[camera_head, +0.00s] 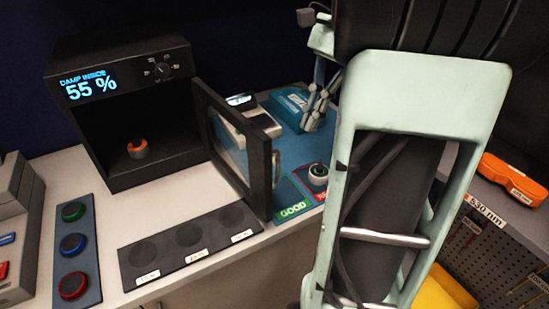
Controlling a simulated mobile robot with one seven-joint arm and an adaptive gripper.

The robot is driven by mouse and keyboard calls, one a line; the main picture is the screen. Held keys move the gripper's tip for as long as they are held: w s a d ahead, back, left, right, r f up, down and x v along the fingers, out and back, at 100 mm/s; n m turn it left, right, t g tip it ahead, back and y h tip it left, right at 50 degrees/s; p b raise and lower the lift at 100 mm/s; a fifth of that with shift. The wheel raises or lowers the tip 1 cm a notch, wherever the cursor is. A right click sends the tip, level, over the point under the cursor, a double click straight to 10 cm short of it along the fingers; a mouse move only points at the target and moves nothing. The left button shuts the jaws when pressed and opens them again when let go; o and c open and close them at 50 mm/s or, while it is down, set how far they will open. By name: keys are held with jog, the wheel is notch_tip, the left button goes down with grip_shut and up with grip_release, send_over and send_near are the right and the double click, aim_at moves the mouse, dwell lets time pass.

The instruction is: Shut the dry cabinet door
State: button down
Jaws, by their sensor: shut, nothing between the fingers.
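The dry cabinet (121,122) is a black box at the back left, with a lit display reading "DAMP INSIDE 55 %" and a knob. Its door (259,160), a dark frame with a clear pane, stands open, swung out toward the front from the cabinet's right side. An orange-ringed dark round piece (138,148) sits inside. My gripper (310,120) is shut and empty, behind and to the right of the door, over the blue mat. It looks apart from the door. My pale green arm hides much of the right side.
A black strip (190,241) with round recesses lies before the cabinet. A blue strip (75,250) at left holds green, blue and red rings. A "GOOD" pad (292,209) and a round piece (318,174) lie right of the door. An orange case (513,180) sits far right.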

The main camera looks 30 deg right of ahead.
jog(key=b, duration=0.1)
send_near(271, 191)
notch_tip(271, 191, down, 5)
jog(key=d, duration=0.2)
jog(key=shift+w+a, duration=0.15)
jog(key=shift+a, duration=1.4)
jog(key=shift+a, duration=0.15)
